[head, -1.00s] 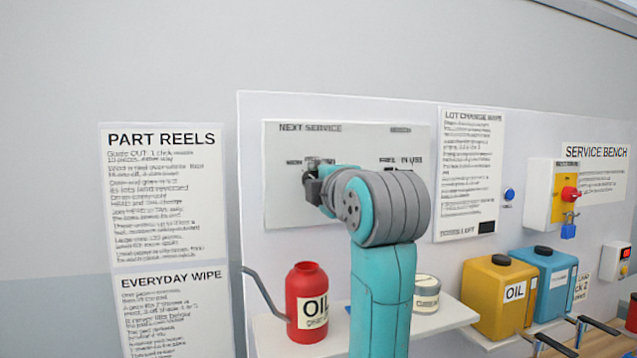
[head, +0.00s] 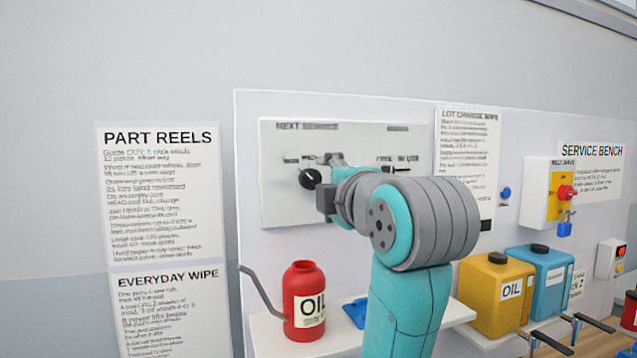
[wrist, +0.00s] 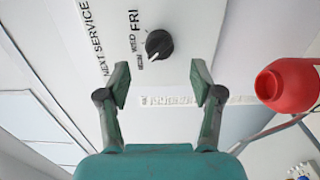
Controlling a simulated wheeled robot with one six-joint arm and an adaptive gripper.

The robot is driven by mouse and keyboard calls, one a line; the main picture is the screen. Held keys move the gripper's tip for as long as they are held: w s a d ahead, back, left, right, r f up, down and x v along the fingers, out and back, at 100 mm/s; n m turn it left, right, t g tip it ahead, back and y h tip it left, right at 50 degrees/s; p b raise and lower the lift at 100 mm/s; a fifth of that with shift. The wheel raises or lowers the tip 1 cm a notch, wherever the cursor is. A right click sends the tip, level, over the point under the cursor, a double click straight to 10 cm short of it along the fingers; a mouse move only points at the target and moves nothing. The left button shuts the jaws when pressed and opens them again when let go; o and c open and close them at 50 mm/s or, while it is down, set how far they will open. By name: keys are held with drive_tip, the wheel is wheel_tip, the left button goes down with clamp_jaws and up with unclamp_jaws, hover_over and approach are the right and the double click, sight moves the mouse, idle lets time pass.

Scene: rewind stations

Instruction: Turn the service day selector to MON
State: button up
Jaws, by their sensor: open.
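The service day selector is a round black knob (head: 310,179) on the white NEXT SERVICE panel (head: 284,211). In the wrist view the knob (wrist: 159,44) shows a white pointer mark aimed down-left, toward the label that appears to read MON (wrist: 141,61). The WED label (wrist: 136,43) and FRI label (wrist: 133,18) lie further up in that view. My gripper (wrist: 160,82) is open and empty, its fingers apart with the knob ahead of them, not touching it. In the head view my gripper (head: 329,182) is just right of the knob.
A red oil can (head: 304,300) with a long spout stands on the shelf below the panel. A blue object (head: 355,311) lies beside it, partly behind my arm. Yellow (head: 497,294) and blue (head: 541,280) containers stand at right.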

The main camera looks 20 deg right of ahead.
drive_tip(key=s, duration=0.5)
drive_tip(key=shift+s, duration=0.35)
